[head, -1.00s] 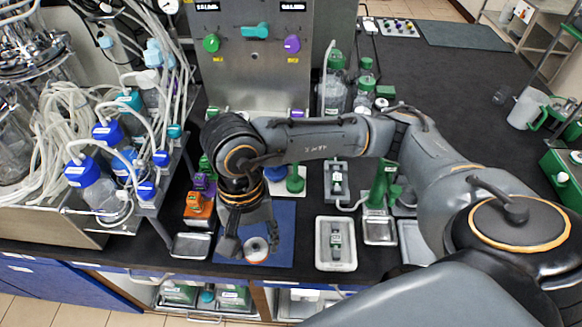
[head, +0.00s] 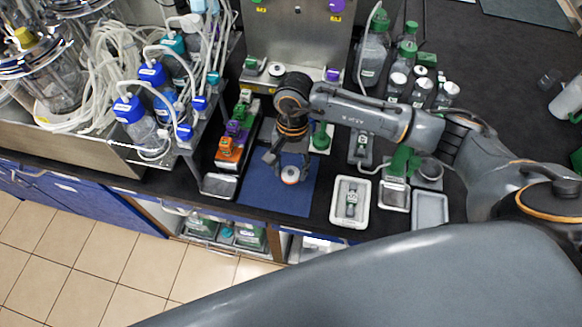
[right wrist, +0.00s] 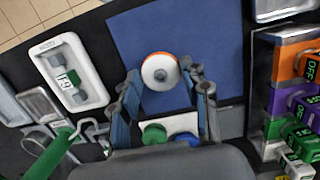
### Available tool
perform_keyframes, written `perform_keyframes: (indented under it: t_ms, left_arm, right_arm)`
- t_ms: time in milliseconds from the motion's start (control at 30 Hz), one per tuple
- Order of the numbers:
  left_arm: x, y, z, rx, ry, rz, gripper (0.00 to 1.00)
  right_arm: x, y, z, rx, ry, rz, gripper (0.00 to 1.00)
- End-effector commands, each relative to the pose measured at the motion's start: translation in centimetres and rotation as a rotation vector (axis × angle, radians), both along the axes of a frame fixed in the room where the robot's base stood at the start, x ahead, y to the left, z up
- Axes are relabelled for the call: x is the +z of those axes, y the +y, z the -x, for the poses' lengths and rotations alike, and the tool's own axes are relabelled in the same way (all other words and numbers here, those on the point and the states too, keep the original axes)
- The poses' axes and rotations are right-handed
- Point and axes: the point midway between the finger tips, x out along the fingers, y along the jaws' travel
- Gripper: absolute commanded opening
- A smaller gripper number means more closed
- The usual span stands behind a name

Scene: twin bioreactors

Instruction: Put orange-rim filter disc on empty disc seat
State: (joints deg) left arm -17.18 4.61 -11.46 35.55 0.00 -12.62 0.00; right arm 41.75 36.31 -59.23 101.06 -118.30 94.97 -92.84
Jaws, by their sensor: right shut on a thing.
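The orange-rim filter disc (head: 290,175) is white with a knob on top and a thin orange edge. My right gripper (head: 287,168) is shut on it over the blue mat. In the right wrist view the disc (right wrist: 160,72) sits between the two fingertips (right wrist: 162,82), with the mat behind it; I cannot tell its height exactly. A white plate (right wrist: 178,121) with a green disc (right wrist: 155,133) and a blue disc (right wrist: 187,138) lies close to the gripper, partly hidden. I cannot make out the empty disc seat for certain. My left gripper is not in view.
The blue mat (head: 262,192) lies at the bench's front edge. Orange, purple and green blocks (head: 230,148) stand left of it. A white tray (head: 350,202) is to its right. Bottles (head: 373,55) stand behind; tubing and blue-capped bottles fill the left.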

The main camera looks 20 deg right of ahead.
Motion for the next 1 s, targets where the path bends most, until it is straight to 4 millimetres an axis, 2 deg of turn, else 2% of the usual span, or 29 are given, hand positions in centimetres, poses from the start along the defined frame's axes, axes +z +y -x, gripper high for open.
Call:
perform_keyframes:
  t_ms: [200, 300, 400, 867, 900, 967, 1000]
  left_arm:
    - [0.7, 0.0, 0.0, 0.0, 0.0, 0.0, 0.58]
    - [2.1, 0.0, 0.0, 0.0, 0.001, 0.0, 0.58]
    - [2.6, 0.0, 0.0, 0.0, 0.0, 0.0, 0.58]
    - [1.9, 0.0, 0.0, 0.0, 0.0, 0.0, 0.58]
    - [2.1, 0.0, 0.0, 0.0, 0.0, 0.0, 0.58]
    - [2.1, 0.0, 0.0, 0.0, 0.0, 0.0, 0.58]
    - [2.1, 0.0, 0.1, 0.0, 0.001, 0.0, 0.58]
  right_arm:
    - [-1.3, -0.5, -0.9, -0.003, 0.003, 0.001, 0.28]
    - [-2.5, -0.4, -0.7, -0.001, 0.007, 0.001, 0.28]
    - [-3.7, -0.4, -0.8, -0.002, 0.003, -0.001, 0.28]
    - [-4.7, -0.4, -0.9, 0.001, -0.001, 0.0, 0.28]
    - [-4.5, -0.4, -0.9, 0.001, -0.001, 0.0, 0.54]
    - [-4.5, -0.4, -0.9, 0.0, -0.001, 0.001, 0.66]
    - [-4.5, -0.4, -0.9, 0.0, -0.001, 0.001, 0.69]
